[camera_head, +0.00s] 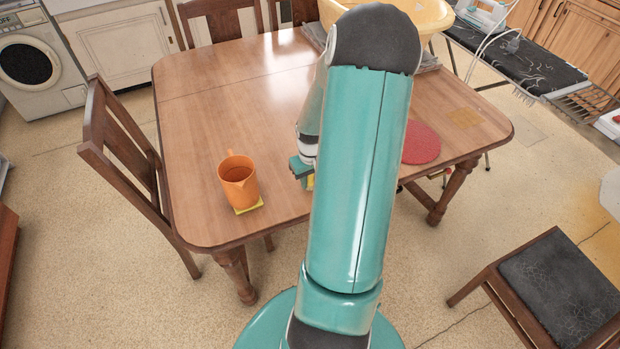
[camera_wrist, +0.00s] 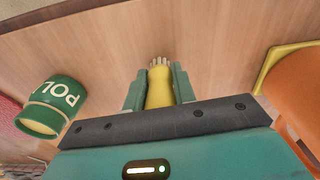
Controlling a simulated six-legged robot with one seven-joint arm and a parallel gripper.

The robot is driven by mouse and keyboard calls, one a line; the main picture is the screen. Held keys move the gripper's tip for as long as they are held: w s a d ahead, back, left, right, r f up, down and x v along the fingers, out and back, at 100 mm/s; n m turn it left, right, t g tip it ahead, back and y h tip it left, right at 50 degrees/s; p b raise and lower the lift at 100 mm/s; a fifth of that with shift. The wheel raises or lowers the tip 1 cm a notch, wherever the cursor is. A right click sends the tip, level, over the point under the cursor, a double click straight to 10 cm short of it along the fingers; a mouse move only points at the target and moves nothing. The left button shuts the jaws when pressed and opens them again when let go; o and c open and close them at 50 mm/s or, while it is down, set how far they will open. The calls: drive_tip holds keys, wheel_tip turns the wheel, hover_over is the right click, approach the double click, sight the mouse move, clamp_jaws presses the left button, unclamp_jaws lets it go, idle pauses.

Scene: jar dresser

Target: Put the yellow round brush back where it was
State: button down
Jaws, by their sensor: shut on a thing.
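My gripper (camera_wrist: 159,82) is shut on the yellow round brush (camera_wrist: 160,92), which stands out between the two green fingers in the wrist view. Pale bristle-like tips show at its far end. In the head view my gripper (camera_head: 303,172) is over the front middle of the wooden table, partly behind my own arm. Only a small yellow bit of the brush (camera_head: 310,183) shows there. Whether the brush touches the table is unclear.
An orange jug (camera_head: 238,180) stands on a yellow square mat (camera_head: 248,206), left of my gripper. A green tin lettered "POL" (camera_wrist: 52,103) is at left in the wrist view. A red round mat (camera_head: 421,143) and yellow basin (camera_head: 432,15) are on the table (camera_head: 215,95).

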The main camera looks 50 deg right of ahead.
drive_tip(key=c, duration=1.1)
unclamp_jaws()
drive_tip(key=shift+f, duration=0.1)
drive_tip(key=shift+c, duration=0.2)
drive_tip(key=r, duration=1.1)
drive_tip(key=shift+s+a+r, duration=0.1)
drive_tip(key=shift+s+r, duration=0.1)
drive_tip(key=shift+r, duration=0.45)
